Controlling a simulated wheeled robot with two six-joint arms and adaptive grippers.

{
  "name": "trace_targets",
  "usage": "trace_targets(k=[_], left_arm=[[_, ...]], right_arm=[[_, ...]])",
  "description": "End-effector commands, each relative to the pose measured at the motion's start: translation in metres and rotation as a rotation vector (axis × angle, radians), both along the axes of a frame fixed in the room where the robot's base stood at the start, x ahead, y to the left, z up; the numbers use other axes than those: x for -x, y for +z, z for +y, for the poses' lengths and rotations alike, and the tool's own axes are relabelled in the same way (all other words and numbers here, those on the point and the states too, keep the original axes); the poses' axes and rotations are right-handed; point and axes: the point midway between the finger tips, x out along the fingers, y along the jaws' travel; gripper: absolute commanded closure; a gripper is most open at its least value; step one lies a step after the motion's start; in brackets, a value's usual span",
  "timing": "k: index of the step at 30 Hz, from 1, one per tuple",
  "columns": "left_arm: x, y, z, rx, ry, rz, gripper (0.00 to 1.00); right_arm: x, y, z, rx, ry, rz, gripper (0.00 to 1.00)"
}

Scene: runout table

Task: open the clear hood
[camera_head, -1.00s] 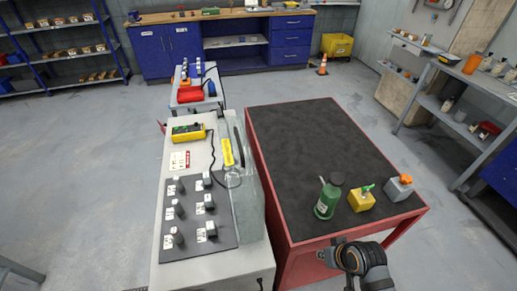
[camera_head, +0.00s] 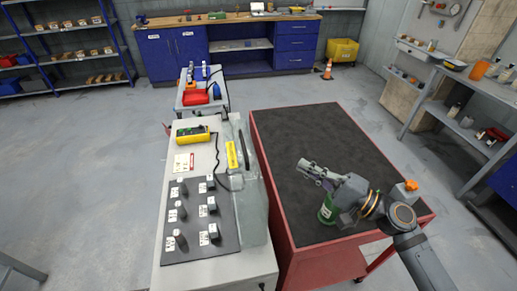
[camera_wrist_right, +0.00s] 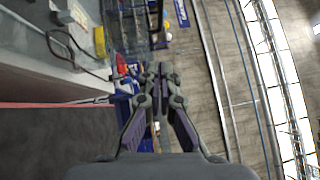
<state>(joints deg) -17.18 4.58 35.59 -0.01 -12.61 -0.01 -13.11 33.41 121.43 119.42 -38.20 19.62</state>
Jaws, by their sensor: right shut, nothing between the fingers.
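The clear hood (camera_head: 251,212) is a see-through panel along the right side of the white bench (camera_head: 215,268), beside the red cart. It carries a yellow label (camera_head: 231,155) and a dark bar that looks like a handle (camera_head: 242,148). I cannot tell its exact tilt. The yellow label also shows at the upper left in the right wrist view (camera_wrist_right: 100,42). My right gripper (camera_head: 303,165) is shut and empty above the cart's black top, to the right of the hood and apart from it. Its closed fingers show in the right wrist view (camera_wrist_right: 160,72). My left gripper is out of view.
The red cart (camera_head: 285,225) stands right of the bench. A green bottle (camera_head: 326,212) and an orange-capped grey container (camera_head: 405,192) are on it, partly behind my right arm. A black mat (camera_head: 200,248) with several small parts and a yellow device (camera_head: 192,134) lie on the bench.

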Motion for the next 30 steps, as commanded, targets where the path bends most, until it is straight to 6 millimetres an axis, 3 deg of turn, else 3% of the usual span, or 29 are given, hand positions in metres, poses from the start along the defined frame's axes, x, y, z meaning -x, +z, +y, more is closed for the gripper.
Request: trace_targets(k=[8,22,30], left_arm=[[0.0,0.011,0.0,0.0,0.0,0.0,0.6],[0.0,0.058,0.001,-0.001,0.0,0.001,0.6],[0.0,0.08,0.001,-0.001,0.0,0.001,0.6]], right_arm=[[-0.009,0.007,0.013,-0.007,-0.001,-0.007,1.0],[-0.056,0.021,0.085,-0.005,0.003,-0.002,1.0],[-0.048,0.023,0.117,0.0,0.002,0.0,1.0]])
